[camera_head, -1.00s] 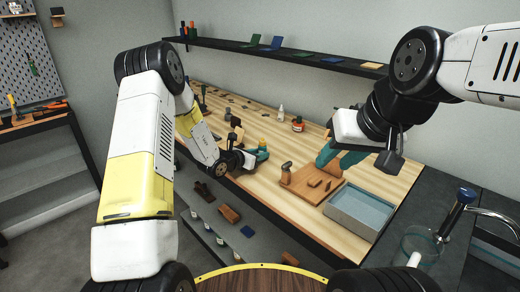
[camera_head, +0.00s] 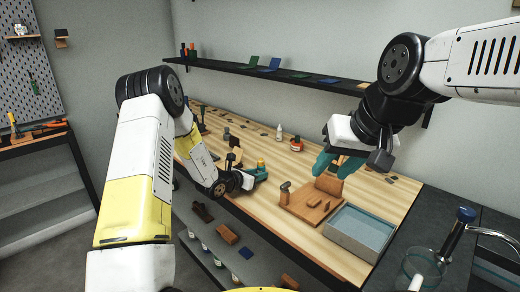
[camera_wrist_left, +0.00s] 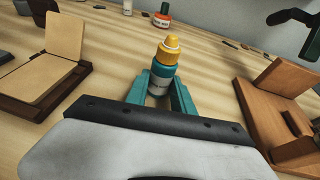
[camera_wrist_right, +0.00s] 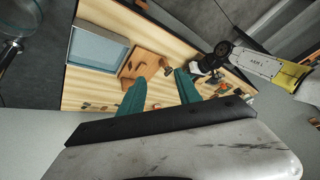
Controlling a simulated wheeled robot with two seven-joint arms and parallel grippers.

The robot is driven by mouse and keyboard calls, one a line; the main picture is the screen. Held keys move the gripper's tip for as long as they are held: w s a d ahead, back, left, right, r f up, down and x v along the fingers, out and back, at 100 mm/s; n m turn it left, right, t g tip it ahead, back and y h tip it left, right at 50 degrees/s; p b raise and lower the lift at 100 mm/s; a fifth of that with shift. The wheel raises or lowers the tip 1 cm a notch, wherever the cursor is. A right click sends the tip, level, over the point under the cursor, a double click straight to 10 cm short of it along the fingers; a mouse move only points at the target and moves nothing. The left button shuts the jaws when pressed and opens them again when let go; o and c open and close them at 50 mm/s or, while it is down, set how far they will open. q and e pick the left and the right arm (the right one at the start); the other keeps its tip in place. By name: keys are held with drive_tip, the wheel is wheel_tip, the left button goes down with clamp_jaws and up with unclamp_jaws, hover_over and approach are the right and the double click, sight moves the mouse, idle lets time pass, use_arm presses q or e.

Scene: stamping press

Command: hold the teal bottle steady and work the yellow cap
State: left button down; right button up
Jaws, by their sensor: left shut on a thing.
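The teal bottle (camera_wrist_left: 158,71) has a white label and stands roughly upright between the fingers of my left gripper (camera_wrist_left: 160,88), which is shut on it. Its yellow cap (camera_wrist_left: 167,48) sits on top, above the fingers. In the head view the cap (camera_head: 261,164) shows small beside my left gripper (camera_head: 254,175), near the bench's front edge. The bottle's base is hidden, so I cannot tell if it touches the bench. My right gripper (camera_head: 335,167) is open and empty above the bench, to the right of the bottle. Its spread fingers also show in the right wrist view (camera_wrist_right: 160,88).
A wooden fixture (camera_head: 309,205) and a blue-grey tray (camera_head: 361,232) lie to the right of the bottle. A red-orange jar (camera_head: 296,145) and a white bottle (camera_head: 279,132) stand behind. A shelf (camera_head: 300,76) runs along the wall. A tap (camera_head: 455,228) is at far right.

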drive_tip(key=w+a+r+m+g, duration=0.15)
drive_tip(key=w+r, duration=0.35)
drive_tip(key=w, duration=0.6)
drive_tip(key=m+g+h, duration=0.2)
drive_tip(key=m+g, duration=0.3)
drive_tip(key=m, duration=0.3)
hover_over(261, 158)
drive_tip(key=shift+t, duration=0.25)
wheel_tip(261, 158, down, 15)
drive_tip(key=shift+f, duration=0.15)
wheel_tip(261, 158, down, 9)
drive_tip(key=shift+r, duration=0.1)
drive_tip(key=shift+c, duration=0.2)
drive_tip(key=shift+r, duration=0.1)
clamp_jaws()
